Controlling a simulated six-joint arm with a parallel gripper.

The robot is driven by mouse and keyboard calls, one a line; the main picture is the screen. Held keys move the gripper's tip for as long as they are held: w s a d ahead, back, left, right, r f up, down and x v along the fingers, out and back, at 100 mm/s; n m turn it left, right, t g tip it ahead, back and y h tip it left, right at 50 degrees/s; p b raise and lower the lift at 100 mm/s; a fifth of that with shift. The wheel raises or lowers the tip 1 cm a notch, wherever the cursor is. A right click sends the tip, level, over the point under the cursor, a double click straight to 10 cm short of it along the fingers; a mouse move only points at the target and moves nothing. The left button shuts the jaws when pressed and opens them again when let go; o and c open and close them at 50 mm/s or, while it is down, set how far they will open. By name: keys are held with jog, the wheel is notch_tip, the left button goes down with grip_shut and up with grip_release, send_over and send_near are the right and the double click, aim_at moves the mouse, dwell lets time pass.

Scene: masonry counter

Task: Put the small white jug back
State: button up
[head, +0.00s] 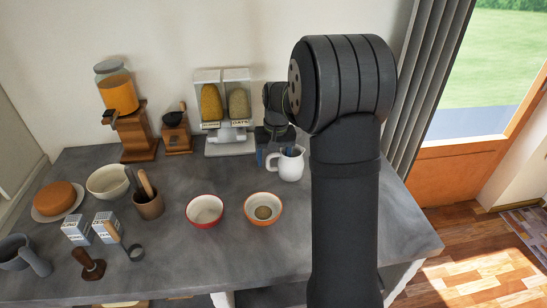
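The small white jug (291,165) is upright at the back right of the grey counter, with its handle toward the left. My gripper (272,154) is at the jug's handle side and rim, pointing down, partly hidden by the jug and small in view. I cannot tell whether its fingers are apart or closed on the jug, nor whether the jug rests on the counter or is just above it. My large dark arm link covers the counter to the right of the jug.
A two-bin cereal dispenser (226,110) stands left of my gripper. A utensil pot (149,206), cartons (78,235), a juice dispenser (120,95) and a grinder (176,137) fill the left. The front right counter (290,255) is clear.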

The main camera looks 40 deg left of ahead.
jog(key=shift+r, duration=0.1)
notch_tip(320, 180, up, 12)
jog(key=shift+w+d, duration=0.2)
jog(key=shift+d, duration=0.1)
dwell(0.4)
jog(key=f, duration=1.2)
jog(key=shift+s+a+f, duration=0.25)
notch_tip(320, 180, up, 4)
jog(key=shift+f, duration=0.25)
jog(key=shift+r, duration=0.3)
